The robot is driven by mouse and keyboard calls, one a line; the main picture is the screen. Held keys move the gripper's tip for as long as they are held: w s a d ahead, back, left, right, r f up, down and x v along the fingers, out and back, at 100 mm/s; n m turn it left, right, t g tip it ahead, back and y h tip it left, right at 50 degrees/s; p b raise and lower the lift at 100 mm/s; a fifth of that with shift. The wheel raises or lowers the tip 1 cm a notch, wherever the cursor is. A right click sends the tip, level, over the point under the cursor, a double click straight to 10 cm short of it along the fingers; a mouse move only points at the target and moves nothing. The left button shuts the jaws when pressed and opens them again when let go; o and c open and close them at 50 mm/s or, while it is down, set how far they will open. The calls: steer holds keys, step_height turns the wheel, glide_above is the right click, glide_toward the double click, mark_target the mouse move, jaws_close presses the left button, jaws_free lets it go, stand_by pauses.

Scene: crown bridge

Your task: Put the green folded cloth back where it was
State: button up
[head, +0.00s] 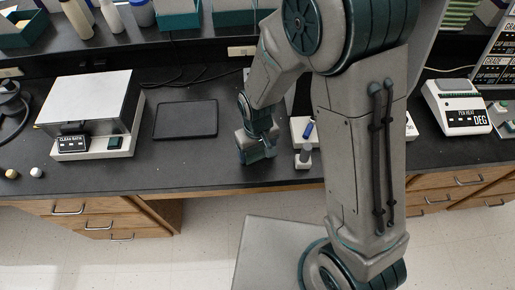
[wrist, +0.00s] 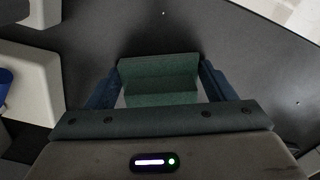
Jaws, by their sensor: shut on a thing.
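The green folded cloth (wrist: 160,78) sits between the two fingers of my gripper (wrist: 160,92) in the wrist view. The fingers are shut on it from both sides. Dark bench top surrounds it in that view; I cannot tell whether the cloth touches the bench. In the head view my gripper (head: 257,150) points down over the black bench, near its front edge. The cloth cannot be made out there, as my gripper covers it.
Right of my gripper is a pale device with a blue item (head: 308,130), partly behind my arm. On the left are a dark flat pad (head: 186,120) and a Clean Bath unit (head: 90,112). A Pen Heat unit (head: 458,108) stands right. Bench between pad and gripper is clear.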

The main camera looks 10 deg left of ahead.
mark_target(257, 152)
steer(key=shift+f, duration=0.1)
steer(key=shift+f, duration=0.15)
steer(key=o, duration=1)
steer(key=shift+c, duration=0.2)
step_height(257, 152, up, 13)
steer(key=s+d+r+m+t, duration=0.1)
steer(key=s+d+r+m, duration=0.1)
steer(key=d, duration=0.5)
steer(key=s+d+r+m+t, duration=0.1)
steer(key=s+d+r+m, duration=0.1)
steer(key=d, duration=0.5)
steer(key=s+d+r+m, duration=0.2)
steer(key=d+r+m, duration=0.1)
steer(key=d+r, duration=0.3)
steer(key=shift+s+d+t, duration=0.35)
steer(key=shift+d+t, duration=0.05)
steer(key=shift+d, duration=0.7)
steer(key=shift+r, duration=0.1)
